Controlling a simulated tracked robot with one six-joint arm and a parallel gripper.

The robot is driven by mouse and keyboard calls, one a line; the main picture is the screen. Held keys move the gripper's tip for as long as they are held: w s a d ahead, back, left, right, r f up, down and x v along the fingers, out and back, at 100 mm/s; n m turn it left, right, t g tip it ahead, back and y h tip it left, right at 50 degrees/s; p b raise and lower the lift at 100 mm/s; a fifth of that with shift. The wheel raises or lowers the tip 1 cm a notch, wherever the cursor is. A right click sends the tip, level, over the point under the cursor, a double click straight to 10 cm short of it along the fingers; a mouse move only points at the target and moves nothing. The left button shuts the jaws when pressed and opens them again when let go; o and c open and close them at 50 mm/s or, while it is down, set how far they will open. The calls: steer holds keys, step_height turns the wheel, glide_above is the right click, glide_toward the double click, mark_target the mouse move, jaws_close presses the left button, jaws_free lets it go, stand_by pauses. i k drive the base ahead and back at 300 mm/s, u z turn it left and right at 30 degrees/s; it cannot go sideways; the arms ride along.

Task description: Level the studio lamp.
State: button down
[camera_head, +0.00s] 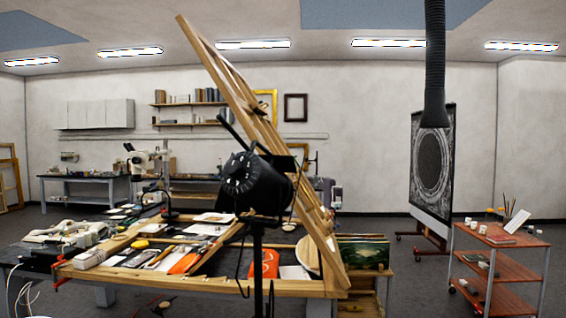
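The studio lamp (254,184) is a black round-bodied lamp on a dark upright stand (258,265), near the middle of the view. Its ribbed, rounded end faces left and towards me. The body looks slightly tilted, lower on the right, though its exact angle is hard to tell. A black bar sticks up to the left above it, and a cable hangs beside the stand. The foot of the stand is below the frame. My gripper is not in view.
A large wooden frame (232,88) leans diagonally behind the lamp. A workbench (200,286) with tools spans behind the stand. A black duct (434,65) hangs at right before a dark panel (430,165). A red-shelved trolley (505,273) stands far right. Floor shows between bench and trolley.

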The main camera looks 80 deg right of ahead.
mark_target(257, 184)
steer(key=k, duration=1.2)
steer(key=z, duration=1.9)
steer(key=i, duration=1)
